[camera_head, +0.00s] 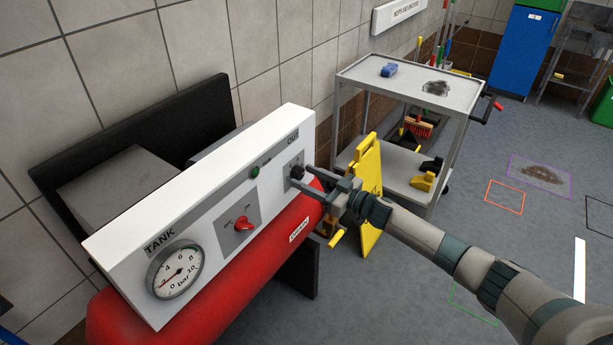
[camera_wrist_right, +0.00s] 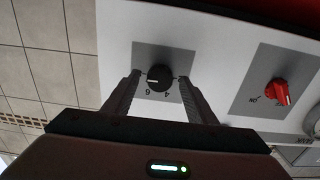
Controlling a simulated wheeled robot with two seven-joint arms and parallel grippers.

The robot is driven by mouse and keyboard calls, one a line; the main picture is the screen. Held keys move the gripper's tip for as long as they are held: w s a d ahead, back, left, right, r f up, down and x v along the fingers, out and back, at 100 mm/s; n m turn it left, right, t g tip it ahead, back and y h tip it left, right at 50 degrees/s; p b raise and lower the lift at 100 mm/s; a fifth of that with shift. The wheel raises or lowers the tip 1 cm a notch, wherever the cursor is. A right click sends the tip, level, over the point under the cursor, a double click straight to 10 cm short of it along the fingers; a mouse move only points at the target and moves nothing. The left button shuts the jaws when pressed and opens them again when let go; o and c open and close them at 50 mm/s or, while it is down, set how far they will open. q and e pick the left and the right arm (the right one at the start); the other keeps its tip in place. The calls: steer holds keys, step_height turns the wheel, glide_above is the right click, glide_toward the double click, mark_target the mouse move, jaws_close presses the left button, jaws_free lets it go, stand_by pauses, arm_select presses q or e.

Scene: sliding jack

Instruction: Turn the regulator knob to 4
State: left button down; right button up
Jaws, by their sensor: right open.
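The regulator knob (camera_head: 297,172) is a small black knob on a grey plate at the right end of the white panel (camera_head: 268,150). In the right wrist view the black knob (camera_wrist_right: 159,77) has a white pointer line and printed numbers, with 4 and 6 readable on its lower side. My right gripper (camera_head: 318,180) is open, its two fingers on either side of the knob. I cannot tell whether the fingers touch it. My left gripper is not in view.
A red switch (camera_head: 243,223) and a TANK gauge (camera_head: 175,271) share the panel. A red tank (camera_head: 250,262) lies below it. A yellow folded sign (camera_head: 367,190) and a grey cart (camera_head: 420,90) stand to the right, with open floor beyond.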

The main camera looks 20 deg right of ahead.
steer(key=shift+w+a, duration=0.15)
steer(key=shift+w, duration=0.05)
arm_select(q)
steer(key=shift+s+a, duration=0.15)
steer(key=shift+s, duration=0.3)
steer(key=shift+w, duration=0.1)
arm_select(e)
steer(key=shift+c, duration=0.2)
steer(key=c, duration=1)
